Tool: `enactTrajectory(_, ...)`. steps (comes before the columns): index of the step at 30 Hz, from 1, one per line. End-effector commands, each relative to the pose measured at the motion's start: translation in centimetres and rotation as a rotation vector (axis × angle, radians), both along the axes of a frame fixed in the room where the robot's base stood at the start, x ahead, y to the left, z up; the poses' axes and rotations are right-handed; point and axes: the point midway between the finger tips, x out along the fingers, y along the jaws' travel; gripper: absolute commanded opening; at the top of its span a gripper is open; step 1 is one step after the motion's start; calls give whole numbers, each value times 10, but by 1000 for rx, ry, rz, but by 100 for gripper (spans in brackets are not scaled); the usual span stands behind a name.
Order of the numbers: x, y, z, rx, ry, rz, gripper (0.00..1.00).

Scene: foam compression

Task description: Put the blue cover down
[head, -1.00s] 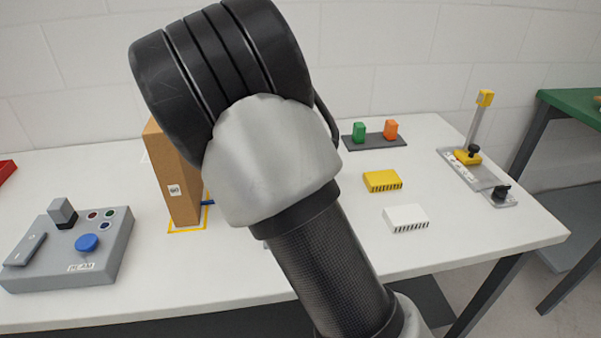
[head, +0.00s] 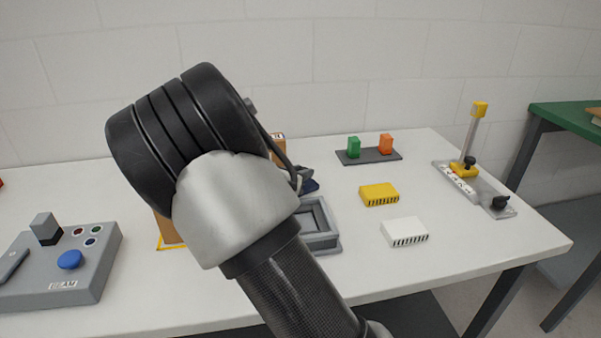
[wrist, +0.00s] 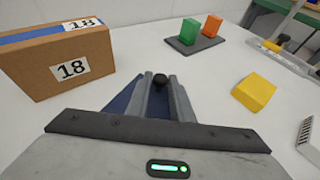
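The blue cover (wrist: 121,100) is a dark blue flat piece with a black knob (wrist: 160,80), seen at my gripper in the wrist view. My gripper (wrist: 161,88) has its two grey fingers closed on either side of the knob. In the head view a dark blue part of the cover (head: 311,186) shows just right of my arm, behind a grey tray with a recessed middle (head: 333,240). My arm hides most of my gripper there. I cannot tell whether the cover touches the table.
A cardboard box marked 18 (wrist: 60,68) stands left of my gripper. A yellow block (head: 379,194) and a white block (head: 404,231) lie to the right. Green and orange pieces stand on a dark plate (head: 368,157) behind. A grey button panel (head: 60,270) is at left.

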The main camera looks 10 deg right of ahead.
Motion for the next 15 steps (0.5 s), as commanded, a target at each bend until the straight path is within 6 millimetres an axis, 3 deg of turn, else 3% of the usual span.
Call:
enactTrajectory(3, 0, 0, 0, 0, 0, 0, 37)
enactTrajectory(15, -5, 6, 8, 1, 1, 2, 37)
